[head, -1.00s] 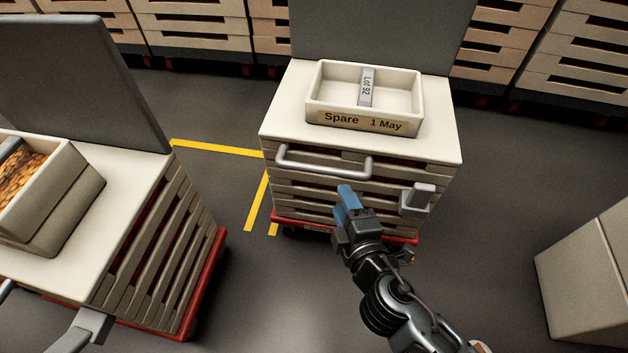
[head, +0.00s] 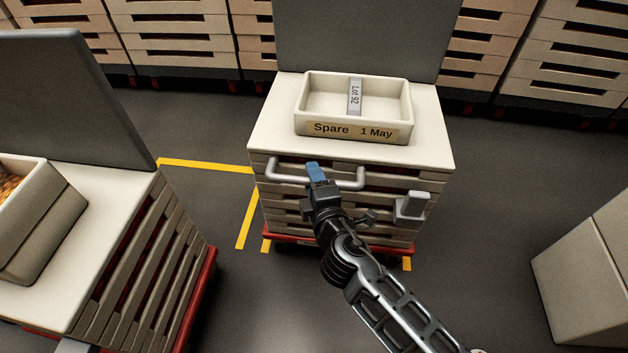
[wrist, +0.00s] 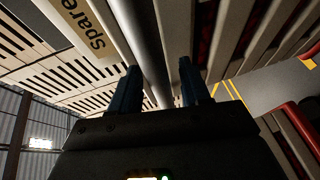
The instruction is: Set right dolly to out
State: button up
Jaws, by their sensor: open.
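The right dolly (head: 430,140) has slatted sides, a red base and a white top. A grey bar handle (head: 348,184) runs across its front, and a grey lever-like bracket (head: 411,206) sits to the right of it. My gripper (head: 316,170) is open at the handle's middle, with blue fingertips over the bar. In the wrist view the bar (wrist: 147,40) runs between the two open fingers (wrist: 158,80). I cannot tell whether they touch it.
A tray labelled "Spare 1 May" (head: 355,130) stands on the right dolly. Another dolly (head: 130,185) stands at left with a tray. Yellow floor tape (head: 205,165) lies between them. A grey box (head: 590,265) stands at right; stacked crates (head: 170,45) line the back.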

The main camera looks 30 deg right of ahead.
grip_shut()
dwell(0.4)
